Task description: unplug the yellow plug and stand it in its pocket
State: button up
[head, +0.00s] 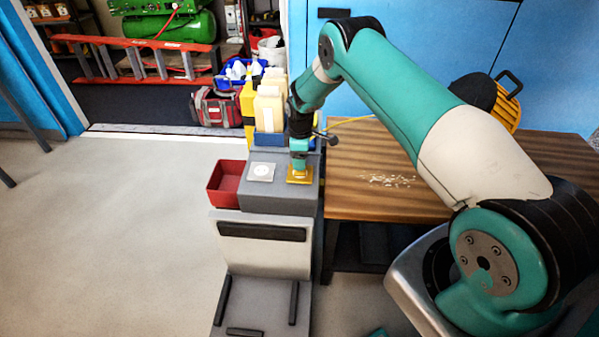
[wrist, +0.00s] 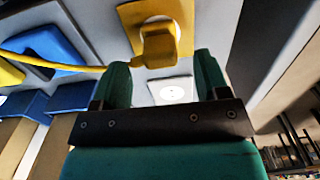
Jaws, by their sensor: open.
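The yellow plug (wrist: 158,46) sits in a socket with a yellow plate (wrist: 131,14) on the grey unit. Its yellow cord (wrist: 85,67) runs off to the left in the wrist view. My gripper (wrist: 161,66) is open, its two green fingers apart on either side of the plug's near end; contact cannot be told. In the head view my gripper (head: 299,163) points down above the yellow plate (head: 299,177) and hides the plug. A blue holder with an opening (wrist: 48,46) and a yellow one (wrist: 9,73) show at the left of the wrist view; which is the plug's pocket is unclear.
An empty-looking white socket (head: 261,172) is left of the yellow plate. A red bin (head: 224,184) hangs at the unit's left. Yellow and cream blocks (head: 268,110) stand behind. A wooden table (head: 385,190) with pale scraps is to the right.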

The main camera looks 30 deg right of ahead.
notch_tip(320, 180, down, 5)
jog(key=b, duration=0.3)
jog(key=shift+r+b, duration=0.1)
jog(key=shift+b, duration=0.45)
dwell(1.0)
grip_shut()
jog(key=shift+r+p, duration=1.85)
jog(key=shift+r, duration=1.2)
jog(key=shift+r+p, duration=0.75)
jog(key=shift+r, duration=0.75)
